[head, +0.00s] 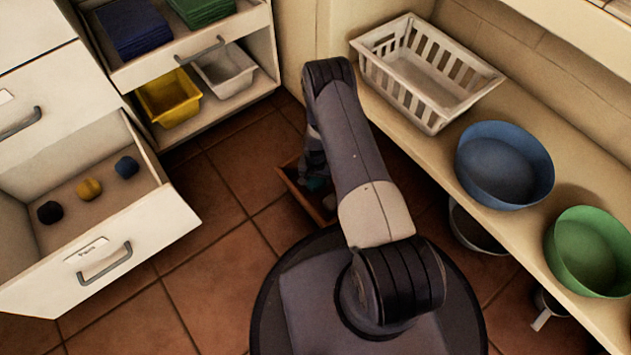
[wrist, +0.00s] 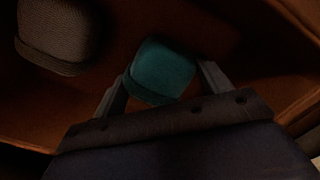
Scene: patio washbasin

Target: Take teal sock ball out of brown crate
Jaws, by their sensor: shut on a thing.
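The teal sock ball (wrist: 160,70) is between the two fingers of my gripper (wrist: 160,88) in the wrist view. My gripper is shut on it. The brown crate (wrist: 225,25) surrounds them in the wrist view, and its floor and walls are dim. In the head view the brown crate (head: 289,178) stands on the tiled floor, partly hidden behind my arm. I cannot tell whether the ball touches the crate's floor.
A grey-brown sock ball (wrist: 62,38) lies in the crate at upper left of the wrist view. An open drawer (head: 125,235) with several sock balls juts out at left. A bench at right holds a white basket (head: 425,80), a blue bowl (head: 505,165) and a green bowl (head: 590,252).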

